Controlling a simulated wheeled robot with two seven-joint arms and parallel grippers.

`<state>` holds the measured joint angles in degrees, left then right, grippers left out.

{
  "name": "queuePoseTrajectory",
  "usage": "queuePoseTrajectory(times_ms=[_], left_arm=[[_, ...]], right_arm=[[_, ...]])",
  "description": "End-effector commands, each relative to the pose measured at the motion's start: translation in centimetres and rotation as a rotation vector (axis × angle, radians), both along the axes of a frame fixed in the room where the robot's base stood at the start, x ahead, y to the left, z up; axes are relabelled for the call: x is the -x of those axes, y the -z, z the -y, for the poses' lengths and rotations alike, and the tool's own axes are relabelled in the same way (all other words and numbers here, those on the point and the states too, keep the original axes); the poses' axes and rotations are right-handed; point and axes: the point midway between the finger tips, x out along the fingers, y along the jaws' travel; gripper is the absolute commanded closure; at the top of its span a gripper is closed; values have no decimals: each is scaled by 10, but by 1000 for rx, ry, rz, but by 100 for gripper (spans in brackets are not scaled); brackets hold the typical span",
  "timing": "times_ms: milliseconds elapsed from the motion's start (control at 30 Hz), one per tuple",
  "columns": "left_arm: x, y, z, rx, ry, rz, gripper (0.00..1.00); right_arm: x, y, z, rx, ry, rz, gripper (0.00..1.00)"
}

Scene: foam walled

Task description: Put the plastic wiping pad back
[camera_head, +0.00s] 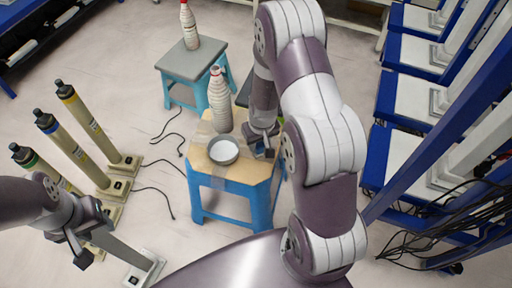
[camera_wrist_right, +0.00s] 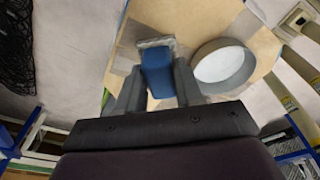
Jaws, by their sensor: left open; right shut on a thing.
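My right gripper (camera_head: 264,150) is low over the right side of the wooden top of a blue-legged stool (camera_head: 232,212). In the right wrist view its fingers (camera_wrist_right: 155,95) are shut on a blue pad with a grey end (camera_wrist_right: 158,72), which I take as the plastic wiping pad. The pad is over the stool top beside a round bowl (camera_wrist_right: 222,66); I cannot tell if it touches the top. In the head view the pad is mostly hidden by the gripper. My left gripper (camera_head: 83,256) is open and empty at the lower left, away from the stool.
The bowl (camera_head: 223,151) and a ribbed white bottle (camera_head: 220,100) stand on the stool top. A second stool (camera_head: 193,61) behind carries another bottle (camera_head: 188,25). Several yellow posts (camera_head: 85,123) stand at the left, with cables on the floor. Blue racks (camera_head: 412,105) line the right.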

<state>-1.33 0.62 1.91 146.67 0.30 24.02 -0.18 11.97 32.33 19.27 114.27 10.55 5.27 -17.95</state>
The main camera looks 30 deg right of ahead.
Motion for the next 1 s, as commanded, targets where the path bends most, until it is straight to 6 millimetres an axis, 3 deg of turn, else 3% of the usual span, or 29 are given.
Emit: queuePoseTrajectory(times_ms=[167,333,467,667,700,733,1000], left_arm=[[0,7,0,0,0,0,57],[0,30,0,0,0,0,57],[0,28,0,0,0,-1,57],[0,30,0,0,0,0,57],[0,28,0,0,0,0,57],[0,28,0,0,0,0,57],[0,28,0,0,0,0,57]], right_arm=[[-12,15,4,0,1,-1,89],[-12,49,4,-1,3,-1,89],[-12,49,4,0,1,0,97],[-12,51,4,0,1,0,98],[-12,49,4,0,1,0,51],[-12,49,4,0,1,0,42],[-12,48,4,0,1,0,39]])
